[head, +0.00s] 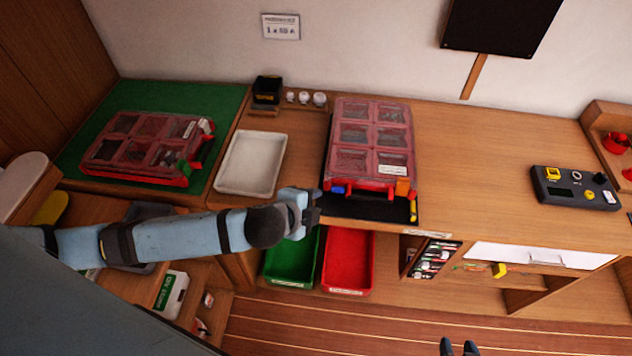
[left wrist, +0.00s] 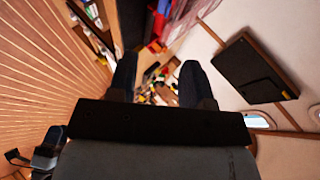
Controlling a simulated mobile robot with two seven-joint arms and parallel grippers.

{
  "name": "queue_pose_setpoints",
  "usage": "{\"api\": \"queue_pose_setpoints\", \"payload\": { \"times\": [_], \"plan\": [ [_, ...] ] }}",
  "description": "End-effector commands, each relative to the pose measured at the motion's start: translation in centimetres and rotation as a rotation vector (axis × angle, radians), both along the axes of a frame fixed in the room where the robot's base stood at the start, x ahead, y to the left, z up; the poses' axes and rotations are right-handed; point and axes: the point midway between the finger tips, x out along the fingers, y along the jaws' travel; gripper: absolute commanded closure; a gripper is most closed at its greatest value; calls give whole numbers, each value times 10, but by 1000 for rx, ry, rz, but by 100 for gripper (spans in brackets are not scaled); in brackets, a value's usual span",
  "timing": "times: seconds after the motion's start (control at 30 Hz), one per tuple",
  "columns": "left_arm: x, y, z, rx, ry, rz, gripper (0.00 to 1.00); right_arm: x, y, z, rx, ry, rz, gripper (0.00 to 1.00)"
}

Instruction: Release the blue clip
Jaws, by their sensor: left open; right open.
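A red case with a clear compartmented lid (head: 352,112) lies on a black mat (head: 370,208) at the middle of the counter. The blue clip (head: 338,189) is at the left of the case's front edge. An orange clip (head: 403,187) is at the right of that edge. My left gripper (head: 316,207) is open, just left of and in front of the blue clip, apparently apart from it. Its two dark fingers show spread in the left wrist view (left wrist: 157,78), with no clip visible between them. My right gripper (head: 458,347) is open at the bottom edge, far from the case.
A second red case (head: 140,147) lies on a green mat (head: 205,97) at left. A white tray (head: 251,164) stands between the cases. Green (head: 291,262) and red bins (head: 347,262) sit below the counter front. A dark device (head: 573,190) is at right; the counter before it is clear.

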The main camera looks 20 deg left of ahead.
Motion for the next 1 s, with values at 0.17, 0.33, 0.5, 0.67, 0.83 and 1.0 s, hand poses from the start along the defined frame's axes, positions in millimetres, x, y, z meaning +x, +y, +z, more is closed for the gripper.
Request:
{"api": "queue_pose_setpoints", "payload": {
  "times": [0.17, 0.33, 0.5, 0.67, 0.83, 1.0],
  "plan": [
    [8, 3, -1, 31, -9, -5, 54, -4, -1, -2, -1, 10, -2, 57],
    [31, -2, -17, 30, -8, -2, 54, -5, -2, 2, -3, 12, -4, 57],
    [61, -9, -39, 29, -10, -3, 54, -6, -3, 8, -3, 12, -6, 57],
    [85, -14, -58, 28, -9, -3, 54, -5, -4, 11, 2, 13, -14, 57],
    [103, -17, -72, 27, -8, -2, 54, -3, -2, 12, 16, 17, -31, 57],
    [110, -20, -78, 26, -9, -4, 54, 1, -1, 12, 23, 16, -38, 57]
  ]
}}
